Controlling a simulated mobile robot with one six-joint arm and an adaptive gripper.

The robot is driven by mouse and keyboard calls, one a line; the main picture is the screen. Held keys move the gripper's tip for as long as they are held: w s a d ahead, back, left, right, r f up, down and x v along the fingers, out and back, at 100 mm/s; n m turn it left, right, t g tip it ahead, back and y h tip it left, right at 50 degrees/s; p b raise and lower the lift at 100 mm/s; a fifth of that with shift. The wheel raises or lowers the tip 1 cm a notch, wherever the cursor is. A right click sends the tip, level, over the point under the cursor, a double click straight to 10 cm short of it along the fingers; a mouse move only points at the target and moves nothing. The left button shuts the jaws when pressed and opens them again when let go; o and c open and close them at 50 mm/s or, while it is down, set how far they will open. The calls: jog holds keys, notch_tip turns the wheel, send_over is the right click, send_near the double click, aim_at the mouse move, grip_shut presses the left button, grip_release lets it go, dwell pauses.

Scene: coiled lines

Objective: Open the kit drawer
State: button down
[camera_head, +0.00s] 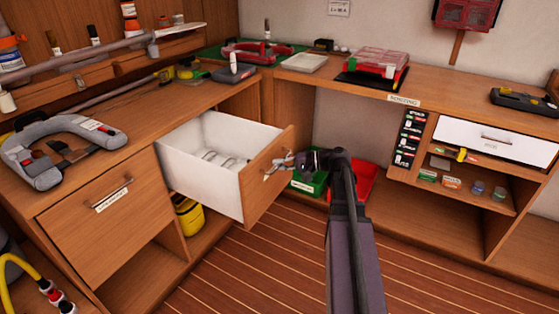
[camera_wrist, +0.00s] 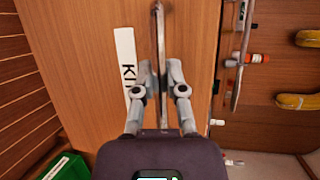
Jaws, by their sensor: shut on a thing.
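The kit drawer (camera_head: 205,182) is pulled well out of the left bench in the head view. It has white walls and a wooden front, and a few thin metal pieces lie inside. In the wrist view its wooden front (camera_wrist: 85,65) carries a white label (camera_wrist: 126,60) starting with "KI"; my gripper covers the rest. My gripper (camera_head: 278,166) is at the front of the drawer. In the wrist view its fingers (camera_wrist: 160,72) are closed around the metal bar handle (camera_wrist: 159,35), one on each side.
A green bin (camera_head: 309,183) and a red bin (camera_head: 366,180) stand on the floor near my arm. A yellow container (camera_head: 189,219) sits under the drawer. A closed wooden drawer (camera_head: 105,222) is at the left. The striped floor (camera_head: 240,275) in front is clear.

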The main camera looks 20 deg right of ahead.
jog(key=shift+s+d, duration=0.35)
jog(key=c, duration=0.7)
grip_release()
